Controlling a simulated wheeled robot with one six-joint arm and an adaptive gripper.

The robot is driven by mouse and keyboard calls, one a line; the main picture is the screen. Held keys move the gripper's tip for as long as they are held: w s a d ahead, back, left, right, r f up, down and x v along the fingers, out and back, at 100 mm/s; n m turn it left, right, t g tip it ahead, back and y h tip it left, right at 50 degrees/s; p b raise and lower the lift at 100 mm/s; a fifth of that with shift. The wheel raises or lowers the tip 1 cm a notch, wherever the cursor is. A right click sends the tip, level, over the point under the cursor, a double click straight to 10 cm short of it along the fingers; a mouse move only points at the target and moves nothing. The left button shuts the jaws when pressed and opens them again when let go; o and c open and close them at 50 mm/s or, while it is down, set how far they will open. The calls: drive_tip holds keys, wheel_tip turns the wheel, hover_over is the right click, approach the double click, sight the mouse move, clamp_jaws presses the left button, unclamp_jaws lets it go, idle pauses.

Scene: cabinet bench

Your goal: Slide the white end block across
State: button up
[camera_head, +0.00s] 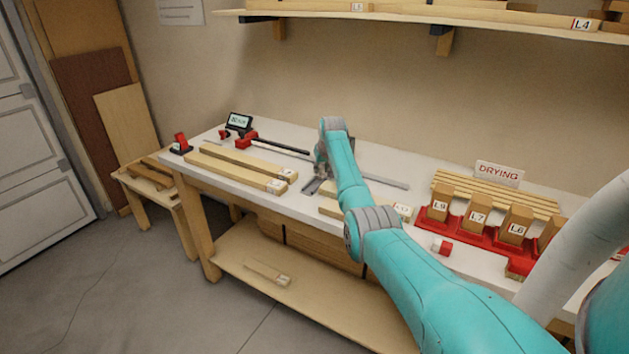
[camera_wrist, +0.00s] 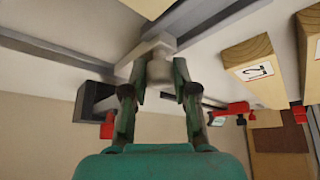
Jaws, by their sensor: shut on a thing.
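The pale block that looks like the white end block (camera_wrist: 152,48) sits between my fingertips in the wrist view. My gripper (camera_wrist: 162,72) is shut on it. The block touches or sits very near a grey metal rail (camera_wrist: 210,18); the exact contact cannot be told. In the head view my gripper (camera_head: 318,168) is low over the middle of the bench, beside the metal rail (camera_head: 385,181). My arm hides most of the block there.
Long wooden strips (camera_head: 235,168) lie on the bench (camera_head: 210,142) to the left. A red clamp (camera_head: 247,139) and a small display (camera_head: 240,121) stand behind them. At the right are a drying rack (camera_head: 490,200) and labelled wooden blocks (camera_head: 478,208). A shelf (camera_head: 400,22) hangs above.

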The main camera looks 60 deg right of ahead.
drive_tip(key=shift+w, duration=0.1)
drive_tip(key=o, duration=1)
drive_tip(key=shift+r, duration=0.1)
drive_tip(key=shift+r, duration=4.4)
